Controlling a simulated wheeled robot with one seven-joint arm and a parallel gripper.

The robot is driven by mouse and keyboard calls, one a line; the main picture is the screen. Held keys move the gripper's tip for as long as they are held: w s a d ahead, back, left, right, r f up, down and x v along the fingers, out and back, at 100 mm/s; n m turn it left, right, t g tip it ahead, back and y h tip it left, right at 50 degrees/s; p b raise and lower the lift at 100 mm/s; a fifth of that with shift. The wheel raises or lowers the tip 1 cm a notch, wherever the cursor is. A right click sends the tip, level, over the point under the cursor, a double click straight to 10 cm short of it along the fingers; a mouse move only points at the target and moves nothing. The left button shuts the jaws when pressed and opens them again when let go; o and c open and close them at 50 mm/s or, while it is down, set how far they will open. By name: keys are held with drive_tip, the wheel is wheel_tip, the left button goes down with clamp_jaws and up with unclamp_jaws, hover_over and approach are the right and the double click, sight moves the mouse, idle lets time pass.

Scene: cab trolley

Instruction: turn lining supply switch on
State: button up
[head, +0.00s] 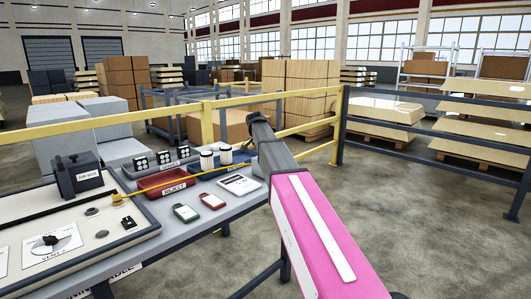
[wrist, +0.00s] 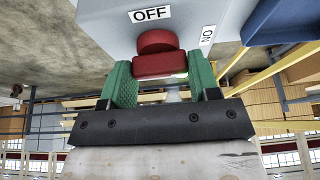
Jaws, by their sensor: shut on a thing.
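In the wrist view a red switch knob (wrist: 156,42) sits on the face of a grey box (wrist: 110,22). A white OFF label (wrist: 150,14) is above the knob, and an ON label (wrist: 208,36) is to its right, turned sideways. My gripper (wrist: 162,76) has its green-padded fingers on either side of the knob's red handle and is shut on it. The exact direction of the handle is hard to tell. In the head view my pink arm reaches away past the bench's right end; the fingers and the switch are hidden there.
The bench (head: 215,206) at left holds a red REJECT tray (head: 152,195), a green tag (head: 186,213), a red tag (head: 212,201), a white card (head: 239,184) and a dark box (head: 77,176). A yellow rail (head: 130,120) runs behind.

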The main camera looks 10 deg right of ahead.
drive_tip(key=shift+m, duration=0.3)
drive_tip(key=o, duration=0.9)
drive_tip(key=v, duration=1)
drive_tip(key=shift+a+r, duration=0.15)
drive_tip(key=shift+r, duration=0.25)
